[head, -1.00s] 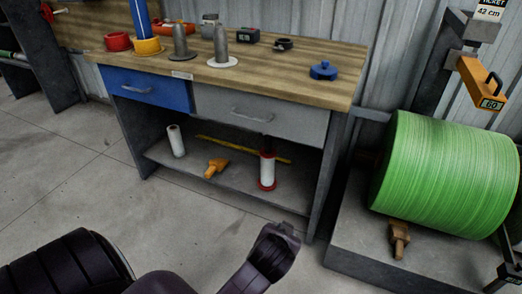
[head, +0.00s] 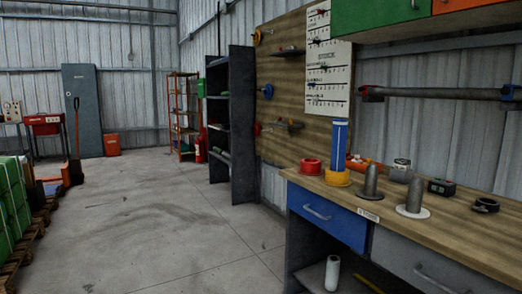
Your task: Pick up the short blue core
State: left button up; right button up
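A blue cylinder (head: 340,147) with a pale stripe stands upright on the workbench (head: 440,235), in or on a yellow-orange base (head: 337,178). It is the only blue core-like thing I make out; no other core shows beside it to compare its length. A red ring-shaped thing (head: 311,166) is just to its left. Two grey rounded posts, one (head: 371,183) nearer the cylinder and one (head: 415,196) on a white disc, stand to its right. Neither of my grippers is in view.
The bench has a blue drawer (head: 327,217) and a white roll (head: 332,273) on its lower shelf. A dark shelf unit (head: 238,125) stands beyond. The concrete floor (head: 150,225) between is clear.

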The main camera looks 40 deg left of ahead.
aim_at(340, 126)
jog(key=i+l+u, duration=0.2)
jog(key=u, duration=0.2)
jog(key=i+l+u, duration=0.15)
jog(key=l+u, duration=0.25)
jog(key=i+l+u, duration=0.15)
jog(key=l+u, duration=0.2)
jog(key=l, duration=0.25)
jog(key=i, duration=0.05)
